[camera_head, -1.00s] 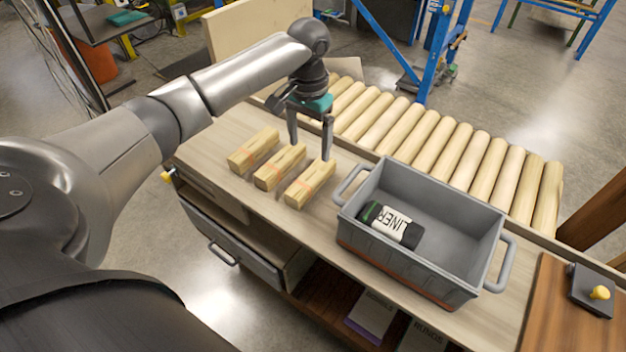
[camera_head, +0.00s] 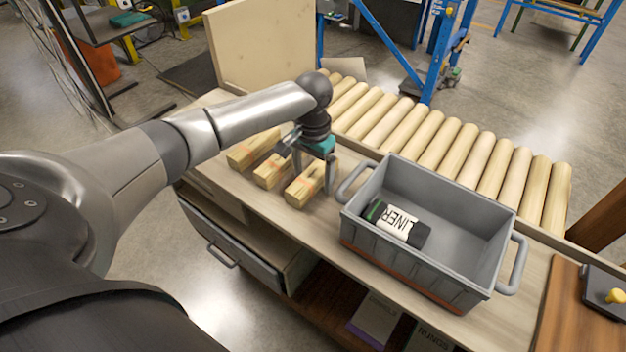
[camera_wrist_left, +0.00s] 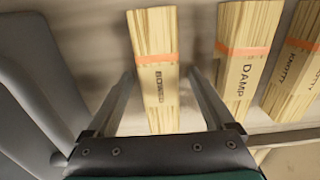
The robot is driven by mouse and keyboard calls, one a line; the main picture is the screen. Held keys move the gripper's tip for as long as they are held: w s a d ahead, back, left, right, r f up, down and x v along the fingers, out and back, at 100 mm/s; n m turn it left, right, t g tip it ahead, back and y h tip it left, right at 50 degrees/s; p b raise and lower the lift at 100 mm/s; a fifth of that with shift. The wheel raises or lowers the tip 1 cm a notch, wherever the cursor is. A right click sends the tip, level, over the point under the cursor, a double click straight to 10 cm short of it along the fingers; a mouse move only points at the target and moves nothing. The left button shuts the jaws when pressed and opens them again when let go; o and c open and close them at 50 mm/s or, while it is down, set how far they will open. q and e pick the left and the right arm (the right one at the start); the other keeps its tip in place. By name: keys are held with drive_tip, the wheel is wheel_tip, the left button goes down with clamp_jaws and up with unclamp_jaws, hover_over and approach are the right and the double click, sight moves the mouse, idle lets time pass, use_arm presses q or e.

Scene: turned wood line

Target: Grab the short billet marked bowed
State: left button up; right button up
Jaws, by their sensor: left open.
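The short billet marked bowed (camera_head: 304,190) is a pale wooden block with an orange band. It lies on the bench as the one closest to the grey crate. In the left wrist view the bowed billet (camera_wrist_left: 157,60) reads BOWED and runs between my open fingers. My left gripper (camera_head: 314,180) is open and low over this billet, with its fingers on either side; I cannot tell whether they touch it. The left gripper (camera_wrist_left: 162,75) holds nothing. My right gripper is not in view.
Billets marked damp (camera_wrist_left: 241,60) and knotty (camera_wrist_left: 298,70) lie beside the bowed one. A conveyor of wooden rollers (camera_head: 440,150) runs behind.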

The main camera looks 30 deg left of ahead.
use_arm(q)
drive_tip(key=shift+c, duration=0.3)
clamp_jaws()
idle(0.3)
